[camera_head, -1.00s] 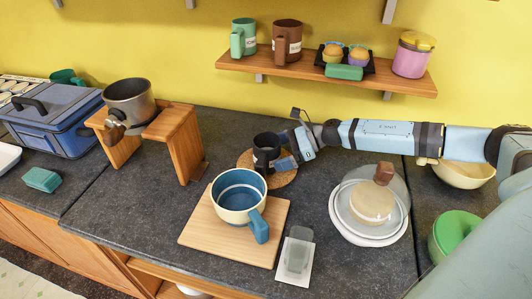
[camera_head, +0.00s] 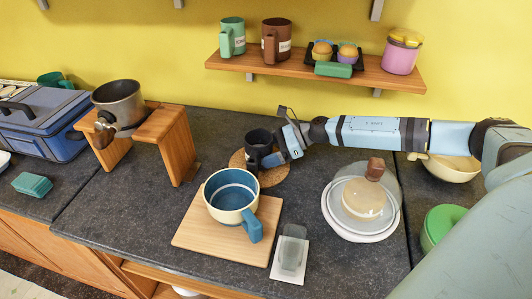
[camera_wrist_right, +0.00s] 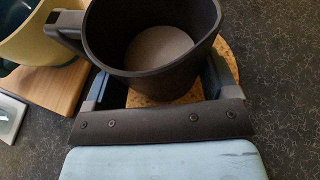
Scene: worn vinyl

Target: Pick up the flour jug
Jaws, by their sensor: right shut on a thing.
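The dark jug (camera_head: 258,142) with a handle stands upright at the round cork mat (camera_head: 244,158), near the back of the counter. I take it for the flour jug; any label on it is too small to read. My right gripper (camera_head: 275,155) reaches it from the right and is shut on it. In the right wrist view, the jug (camera_wrist_right: 150,75) sits between my fingers (camera_wrist_right: 160,85), with its handle at the left and a pale disc of bottom or contents inside. I cannot tell whether it touches the mat. My left gripper is not in view.
A cream-and-blue pot (camera_head: 232,210) stands on a wooden board (camera_head: 200,240) in front. A wooden stand (camera_head: 180,145) holds a saucepan (camera_head: 120,102) at the left. Mugs and muffins stand on a shelf (camera_head: 300,66) above.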

